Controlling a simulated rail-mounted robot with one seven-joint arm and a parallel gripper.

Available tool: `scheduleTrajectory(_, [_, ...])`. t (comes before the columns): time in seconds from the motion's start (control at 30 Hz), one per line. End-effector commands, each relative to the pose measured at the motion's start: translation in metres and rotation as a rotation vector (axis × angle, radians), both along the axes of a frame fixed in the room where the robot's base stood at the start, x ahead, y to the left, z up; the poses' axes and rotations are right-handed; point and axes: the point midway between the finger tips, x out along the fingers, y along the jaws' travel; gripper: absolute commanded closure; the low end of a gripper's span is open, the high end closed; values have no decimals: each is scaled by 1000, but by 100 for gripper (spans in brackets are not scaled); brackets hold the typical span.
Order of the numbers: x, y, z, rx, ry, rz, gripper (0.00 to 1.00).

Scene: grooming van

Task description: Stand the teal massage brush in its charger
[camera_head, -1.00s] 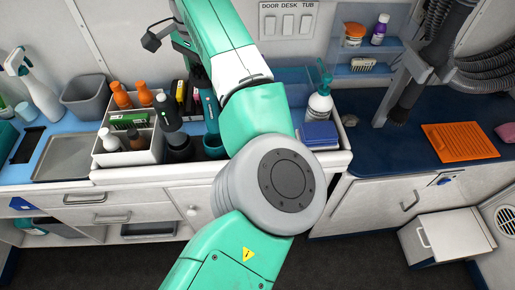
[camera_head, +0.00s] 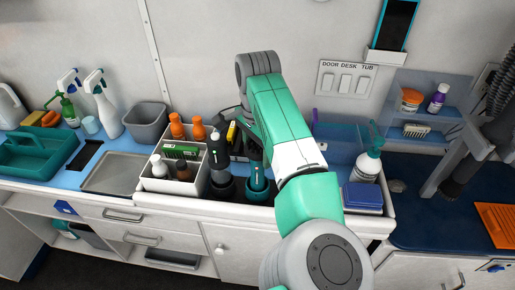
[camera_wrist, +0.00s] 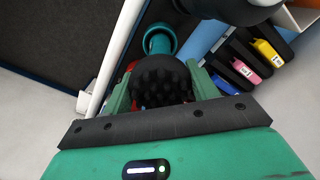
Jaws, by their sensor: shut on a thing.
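The teal massage brush (camera_head: 257,176) stands roughly upright at the charger on the counter, behind my arm in the head view. Its black bristled head (camera_wrist: 162,82) fills the space between my fingers in the wrist view. My gripper (camera_wrist: 162,92) is shut on the brush; in the head view it is mostly hidden behind my arm. The teal ring of the charger (camera_wrist: 160,36) shows just beyond the brush head, and in the head view the charger (camera_head: 258,193) is low under the brush. I cannot tell whether the brush's lower end is seated in it.
A dark bottle-shaped device (camera_head: 218,145) stands close left of the brush. A white caddy (camera_head: 171,184) with bottles is further left. Yellow, pink and blue cartridges (camera_wrist: 244,65) lie close by. A pump bottle (camera_head: 367,166) and blue stack (camera_head: 362,197) stand to the right.

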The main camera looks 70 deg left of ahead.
Motion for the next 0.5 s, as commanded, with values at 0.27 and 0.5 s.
scheduleTrajectory(0.27, [0,0,-2,0,1,0,20])
scheduleTrajectory(0.5, [0,0,2,0,-1,0,20])
